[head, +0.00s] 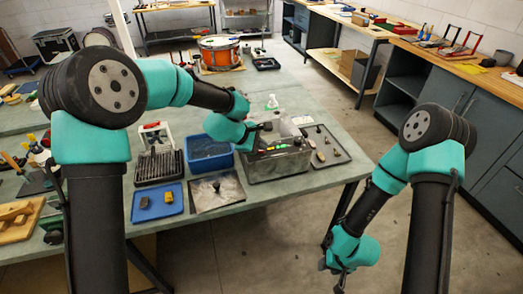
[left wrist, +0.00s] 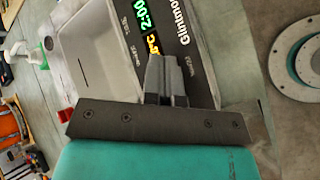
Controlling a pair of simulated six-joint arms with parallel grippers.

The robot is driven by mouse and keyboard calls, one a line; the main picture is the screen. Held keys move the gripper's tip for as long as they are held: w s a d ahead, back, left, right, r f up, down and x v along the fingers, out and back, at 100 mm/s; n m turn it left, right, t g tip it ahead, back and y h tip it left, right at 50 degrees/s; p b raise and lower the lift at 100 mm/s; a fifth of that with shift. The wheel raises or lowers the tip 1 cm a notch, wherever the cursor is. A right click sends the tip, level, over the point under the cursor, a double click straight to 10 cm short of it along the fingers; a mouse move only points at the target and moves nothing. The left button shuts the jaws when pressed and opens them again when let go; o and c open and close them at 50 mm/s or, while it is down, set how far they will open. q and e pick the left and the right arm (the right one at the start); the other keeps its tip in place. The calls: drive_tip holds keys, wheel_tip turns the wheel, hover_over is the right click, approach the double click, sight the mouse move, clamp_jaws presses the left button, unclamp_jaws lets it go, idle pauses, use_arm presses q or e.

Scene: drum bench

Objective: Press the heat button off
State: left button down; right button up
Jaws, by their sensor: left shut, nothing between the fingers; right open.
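A grey ultrasonic cleaner (head: 262,170) stands at the bench's right part. Its dark control panel (left wrist: 184,22) shows a green "2:00" and orange "°C" readout in the left wrist view. My left gripper (head: 266,126) is shut and empty, just above the cleaner. In the left wrist view its fingertips (left wrist: 167,66) overlap the panel beside the orange readout. I cannot tell whether they touch it. The heat button cannot be made out; the fingers cover part of the panel. My right gripper (head: 341,284) is open and empty, low beyond the bench's front edge.
A blue tub (head: 208,165) and a black rack (head: 158,168) stand left of the cleaner. A blue tray (head: 147,214) with small blocks lies in front. A grey tray (head: 341,158) lies right of it. A spray bottle (head: 272,102) and an orange drum (head: 220,54) are farther back.

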sight(261, 152)
use_arm(q)
drive_tip(key=shift+f, duration=0.1)
idle(0.5)
drive_tip(key=shift+r, duration=0.55)
drive_tip(key=shift+r, duration=0.15)
drive_tip(key=shift+r, duration=2.9)
drive_tip(key=shift+f, duration=0.1)
